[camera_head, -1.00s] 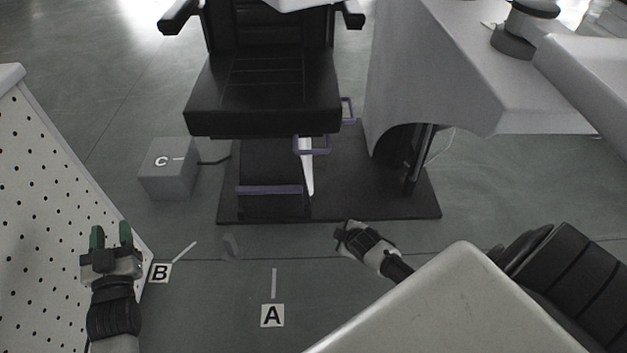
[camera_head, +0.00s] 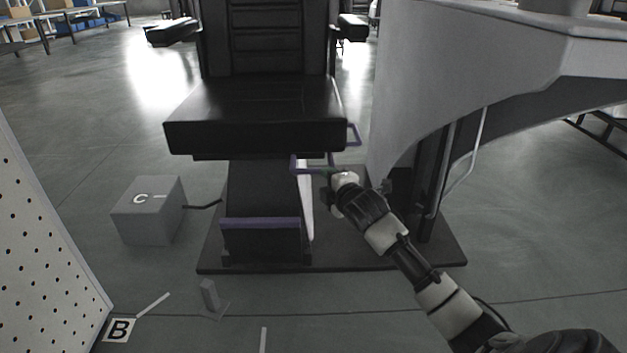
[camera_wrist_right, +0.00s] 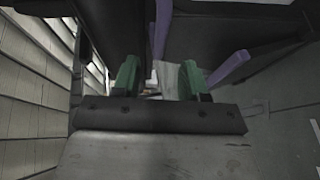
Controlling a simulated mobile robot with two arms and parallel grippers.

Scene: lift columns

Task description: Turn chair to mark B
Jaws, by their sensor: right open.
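The black chair (camera_head: 255,115) faces me on a dark base plate (camera_head: 335,255), its seat square to my view. A purple loop handle (camera_head: 293,164) with a pale lever (camera_head: 306,205) hangs under the seat's front edge. My right gripper (camera_head: 326,172) is at the right end of this loop. In the right wrist view its green fingers (camera_wrist_right: 160,75) are apart, with purple bars (camera_wrist_right: 231,68) just beyond them; whether they touch is unclear. Mark B (camera_head: 119,330) lies on the floor at lower left with a pale line (camera_head: 153,304). My left gripper is out of view.
A white perforated panel (camera_head: 45,265) is at the left. A big grey curved housing (camera_head: 450,75) stands close on the right. The floor in front is mostly clear.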

